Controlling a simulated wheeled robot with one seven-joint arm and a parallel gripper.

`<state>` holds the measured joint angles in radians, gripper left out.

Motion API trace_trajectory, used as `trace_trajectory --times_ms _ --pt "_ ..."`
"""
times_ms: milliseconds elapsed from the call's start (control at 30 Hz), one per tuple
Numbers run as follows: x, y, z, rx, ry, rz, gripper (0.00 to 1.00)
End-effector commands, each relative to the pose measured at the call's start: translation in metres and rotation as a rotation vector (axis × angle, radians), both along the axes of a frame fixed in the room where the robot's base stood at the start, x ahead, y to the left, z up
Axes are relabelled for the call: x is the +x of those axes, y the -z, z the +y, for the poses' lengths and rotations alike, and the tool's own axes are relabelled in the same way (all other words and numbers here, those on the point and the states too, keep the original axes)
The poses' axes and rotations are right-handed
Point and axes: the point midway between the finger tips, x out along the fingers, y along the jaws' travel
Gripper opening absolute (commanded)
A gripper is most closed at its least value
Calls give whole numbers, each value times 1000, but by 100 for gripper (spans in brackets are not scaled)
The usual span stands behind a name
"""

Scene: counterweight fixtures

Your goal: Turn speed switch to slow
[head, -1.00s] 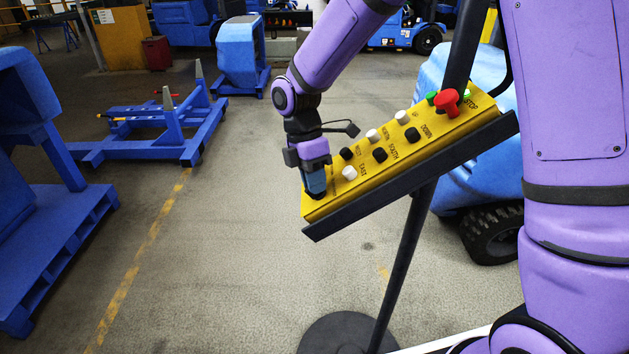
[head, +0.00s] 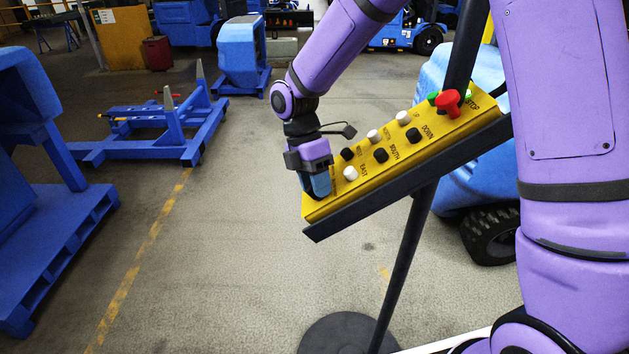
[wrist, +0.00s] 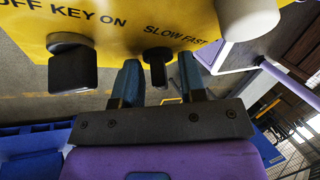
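The speed switch (wrist: 157,64) is a black knob on the yellow control panel (wrist: 130,20), under the words SLOW and FAST. In the wrist view it sits between the two blue fingers of my gripper (wrist: 159,82), with a gap on each side. My gripper is open around it. Which label the knob points to is hard to tell. In the head view my gripper (head: 317,186) is at the lower left end of the panel (head: 377,168) and hides the switch.
A black key switch (wrist: 72,62) stands left of the speed switch in the wrist view, and a white button (wrist: 246,18) stands to its right. The head view shows more black and white buttons and a red stop button (head: 447,101). A dark pole (head: 402,258) holds the panel.

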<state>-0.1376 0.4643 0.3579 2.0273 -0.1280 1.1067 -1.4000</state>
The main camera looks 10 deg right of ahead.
Motion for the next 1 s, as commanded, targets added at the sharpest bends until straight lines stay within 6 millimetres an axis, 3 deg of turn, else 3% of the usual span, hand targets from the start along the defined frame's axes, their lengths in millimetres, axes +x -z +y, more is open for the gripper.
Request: trace_trajectory --times_ms 367,800,1000 --pt "5 -9 2 3 1 -11 38" --pt "33 -78 13 3 2 -9 38" --pt "41 -96 17 2 1 -7 38"
